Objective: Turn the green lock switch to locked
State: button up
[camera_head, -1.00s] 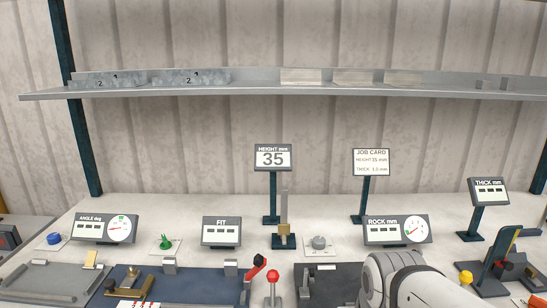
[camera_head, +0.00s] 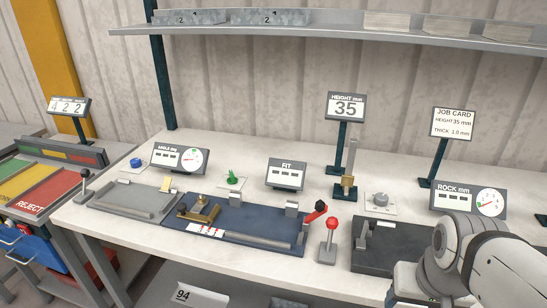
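The green lock switch (camera_head: 233,180) is a small green knob on a white plate on the bench, between the ANGLE display (camera_head: 179,158) and the FIT display (camera_head: 286,174). Its pointer direction is too small to read. My grey and white arm fills the lower right corner, well to the right of the switch. My gripper's fingers are outside the picture.
A blue fixture (camera_head: 240,229) with brass parts lies in front of the switch. A blue button (camera_head: 135,162) is at left. A shelf (camera_head: 330,33) runs above.

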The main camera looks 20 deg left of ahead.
aim_at(231, 179)
jog(key=z, duration=2)
jog(key=k, duration=1.5)
jog(key=u, duration=1.45)
jog(key=i, duration=1.05)
jog(key=u, duration=0.1)
